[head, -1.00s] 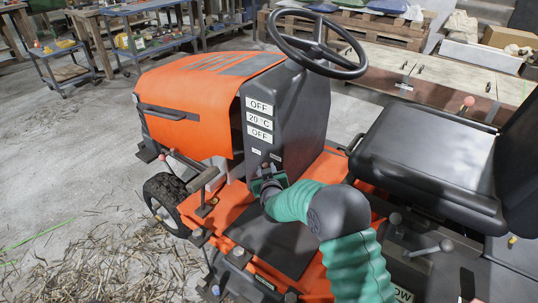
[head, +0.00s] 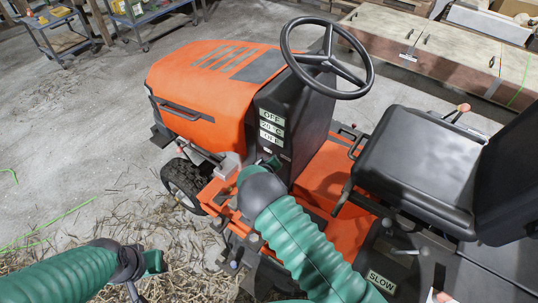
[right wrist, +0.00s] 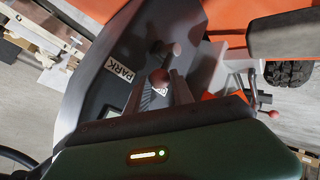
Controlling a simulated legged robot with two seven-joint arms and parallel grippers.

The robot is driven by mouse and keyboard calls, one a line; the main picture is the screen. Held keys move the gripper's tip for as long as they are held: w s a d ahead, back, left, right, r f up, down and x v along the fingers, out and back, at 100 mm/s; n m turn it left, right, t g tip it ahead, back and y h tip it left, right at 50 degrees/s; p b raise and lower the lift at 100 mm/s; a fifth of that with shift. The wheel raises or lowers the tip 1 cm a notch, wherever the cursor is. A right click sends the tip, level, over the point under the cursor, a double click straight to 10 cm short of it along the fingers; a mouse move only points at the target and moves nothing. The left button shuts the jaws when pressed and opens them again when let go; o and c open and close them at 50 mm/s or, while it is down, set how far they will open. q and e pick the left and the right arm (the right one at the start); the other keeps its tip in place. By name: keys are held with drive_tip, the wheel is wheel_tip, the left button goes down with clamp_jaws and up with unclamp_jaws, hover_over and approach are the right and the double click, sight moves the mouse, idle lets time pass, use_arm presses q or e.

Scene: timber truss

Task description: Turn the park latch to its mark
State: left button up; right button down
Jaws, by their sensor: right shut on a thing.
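The orange ride-on tractor (head: 215,85) stands in the middle of the head view, with a dark dash column below the steering wheel. In the right wrist view, a PARK label (right wrist: 119,68) is on the dark panel. The park latch's reddish-brown knob (right wrist: 160,78) is beside it, between the fingers of my right gripper (right wrist: 158,88), which is shut on it. A small, partly hidden white patch lies under the knob; I cannot tell whether it is the mark. The latch is hidden in the head view. My left gripper (head: 142,274) is at lower left, away from the tractor; its opening is unclear.
The steering wheel (head: 327,59) overhangs the dash column. A black seat (head: 420,155) and levers with a SLOW label (head: 381,282) are at the right. The front wheel (head: 185,185) stands by scattered straw. Open floor lies to the left.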

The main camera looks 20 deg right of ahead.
drive_tip(key=shift+w+a, duration=0.1)
drive_tip(key=shift+a, duration=0.05)
drive_tip(key=c, duration=1.5)
unclamp_jaws()
drive_tip(key=shift+r, duration=0.1)
drive_tip(key=o, duration=0.4)
